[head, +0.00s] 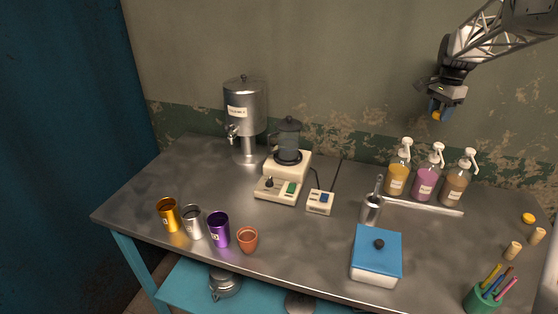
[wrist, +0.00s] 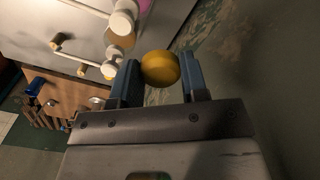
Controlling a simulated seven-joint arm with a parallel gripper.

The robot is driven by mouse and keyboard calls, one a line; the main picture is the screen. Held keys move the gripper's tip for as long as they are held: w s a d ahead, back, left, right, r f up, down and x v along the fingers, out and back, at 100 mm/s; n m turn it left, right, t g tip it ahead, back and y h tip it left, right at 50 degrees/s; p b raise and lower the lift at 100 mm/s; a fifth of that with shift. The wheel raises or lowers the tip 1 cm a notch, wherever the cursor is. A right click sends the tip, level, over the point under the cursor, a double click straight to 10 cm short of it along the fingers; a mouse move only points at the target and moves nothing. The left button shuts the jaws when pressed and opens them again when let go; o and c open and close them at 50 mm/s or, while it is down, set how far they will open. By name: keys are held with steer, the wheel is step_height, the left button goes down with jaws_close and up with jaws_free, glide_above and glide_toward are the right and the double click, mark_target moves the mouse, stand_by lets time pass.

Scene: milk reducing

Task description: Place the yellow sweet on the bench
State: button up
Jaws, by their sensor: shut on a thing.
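A yellow sweet (wrist: 160,67) is a small rounded piece held between the two blue fingers of my gripper (wrist: 160,82). In the head view my gripper (head: 439,111) is high at the upper right, in front of the wall and above the pump bottles, with the yellow sweet (head: 436,115) showing at its tips. The gripper is shut on it. The bench (head: 310,238) is a grey metal top well below the gripper. Another yellow-orange round piece (head: 528,218) lies on the bench at the far right.
Three pump bottles (head: 425,182) stand on a tray below my gripper. A metal cup (head: 371,210), a blue-lidded box (head: 377,270), and a pen pot (head: 483,300) stand nearby. The dispenser (head: 246,110) and blender (head: 288,140) are at the back. Cups (head: 219,230) line the front left. Bench at centre front is clear.

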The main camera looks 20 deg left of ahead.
steer(key=s+a+n, duration=0.2)
steer(key=a, duration=1.4)
steer(key=s+a+n, duration=0.2)
steer(key=a, duration=1.5)
steer(key=s+a+n, duration=0.2)
steer(key=s+a, duration=0.1)
steer(key=a, duration=1.3)
steer(key=shift+a+n, duration=0.15)
steer(key=shift+n, duration=0.15)
steer(key=s+a+n, duration=0.3)
steer(key=s+a, duration=1.3)
steer(key=a, duration=0.3)
steer(key=s+a+n, duration=0.3)
steer(key=s+a, duration=1.4)
steer(key=a, duration=0.3)
step_height(320, 180, down, 18)
steer(key=shift+d+f, duration=0.15)
steer(key=shift+f, duration=0.1)
steer(key=shift+f, duration=3.05)
